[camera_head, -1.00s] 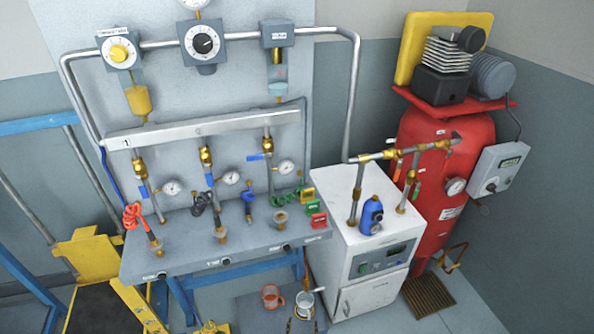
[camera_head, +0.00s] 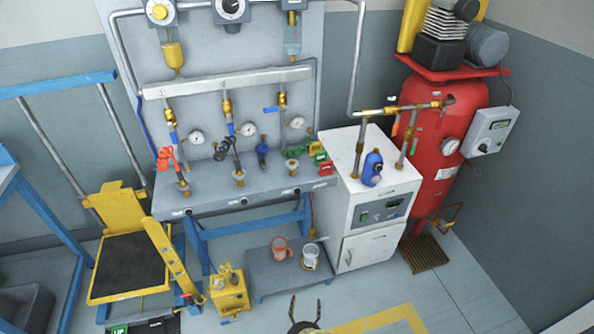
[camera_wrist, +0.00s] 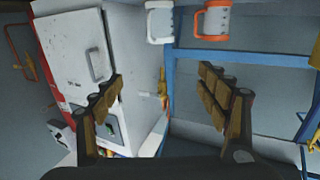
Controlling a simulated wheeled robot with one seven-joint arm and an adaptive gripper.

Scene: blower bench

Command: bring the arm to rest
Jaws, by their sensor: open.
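My gripper (camera_head: 305,309) shows at the bottom middle of the head view, with its two fingers apart and nothing between them. In the wrist view my gripper (camera_wrist: 160,98) is open, its fingers spread wide. It is in front of the low grey platform (camera_head: 262,282) and apart from everything. Most of my arm is out of the head view.
Behind are the bench (camera_head: 225,200), white cabinet (camera_head: 350,215) and red tank (camera_head: 428,165). A yellow pallet lift (camera_head: 125,250) stands left. Floor at the right is clear.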

